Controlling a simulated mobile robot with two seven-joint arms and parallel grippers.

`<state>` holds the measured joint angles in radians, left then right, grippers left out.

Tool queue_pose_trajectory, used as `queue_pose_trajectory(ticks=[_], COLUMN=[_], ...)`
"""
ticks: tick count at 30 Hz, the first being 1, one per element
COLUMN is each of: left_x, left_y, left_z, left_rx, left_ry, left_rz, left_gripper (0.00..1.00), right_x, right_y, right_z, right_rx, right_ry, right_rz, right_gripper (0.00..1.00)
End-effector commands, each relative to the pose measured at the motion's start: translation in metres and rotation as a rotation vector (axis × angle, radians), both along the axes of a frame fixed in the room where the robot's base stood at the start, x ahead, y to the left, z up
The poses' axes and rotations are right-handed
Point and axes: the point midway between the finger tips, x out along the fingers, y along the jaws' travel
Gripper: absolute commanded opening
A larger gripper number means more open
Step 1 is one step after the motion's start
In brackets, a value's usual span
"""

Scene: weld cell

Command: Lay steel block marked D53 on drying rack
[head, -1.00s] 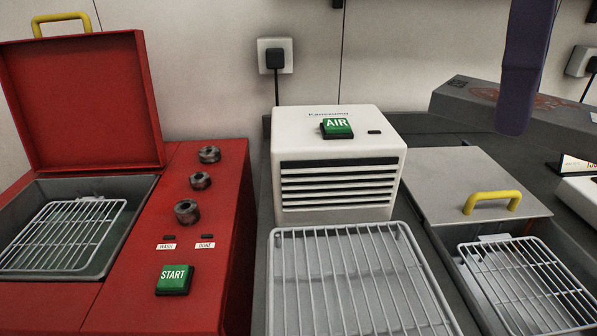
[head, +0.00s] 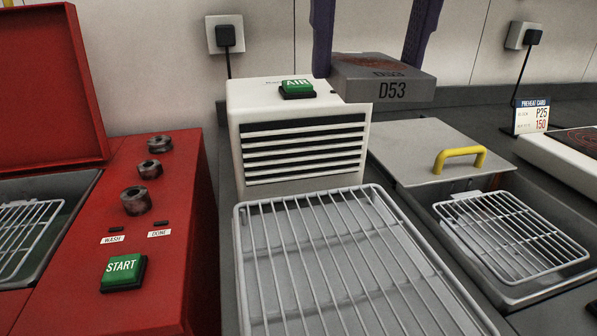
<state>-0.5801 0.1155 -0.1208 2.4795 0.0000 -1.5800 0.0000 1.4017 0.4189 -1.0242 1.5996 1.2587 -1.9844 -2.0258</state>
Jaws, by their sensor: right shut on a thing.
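The grey steel block (head: 385,91) has D53 on its front face and reddish-brown marking on top. My right gripper (head: 371,55) has its two purple fingers at either side of the block and is shut on it. The block is held up in the air, level, and overlaps the upper right of the air blower in the picture. The drying rack (head: 330,262), a wire grid on a pale tray, lies empty in front of the blower. My left gripper is not in view.
The white air blower (head: 302,150) with a green AIR button stands behind the rack. A red washer (head: 160,245) with a raised lid is at the left. At the right, an open tank holds a wire basket (head: 510,237), beside a yellow-handled lid (head: 425,150). A preheat card (head: 532,117) stands at far right.

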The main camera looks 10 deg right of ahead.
Motion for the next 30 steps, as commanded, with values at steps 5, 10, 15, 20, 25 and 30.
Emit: queue_pose_trajectory(ticks=[5,10,15,20,25,30], left_x=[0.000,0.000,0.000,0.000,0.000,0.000], left_y=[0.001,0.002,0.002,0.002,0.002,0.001], left_z=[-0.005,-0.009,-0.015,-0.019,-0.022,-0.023], left_rx=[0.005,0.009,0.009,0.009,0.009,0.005], left_ry=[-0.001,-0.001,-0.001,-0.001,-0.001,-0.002], left_rz=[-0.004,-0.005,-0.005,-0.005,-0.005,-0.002], left_gripper=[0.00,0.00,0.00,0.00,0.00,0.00], right_x=[0.002,0.001,0.001,0.001,0.002,0.002], right_y=[0.002,0.002,0.002,0.001,0.002,0.002], right_z=[-0.006,-0.038,-0.084,-0.124,-0.152,-0.161], right_rx=[0.002,0.000,0.001,0.000,0.000,0.001], right_ry=[-0.002,0.002,0.003,0.002,-0.002,-0.002], right_rz=[0.107,0.121,0.119,0.119,0.118,0.119], right_gripper=[0.00,0.00,0.00,0.00,0.00,0.00])
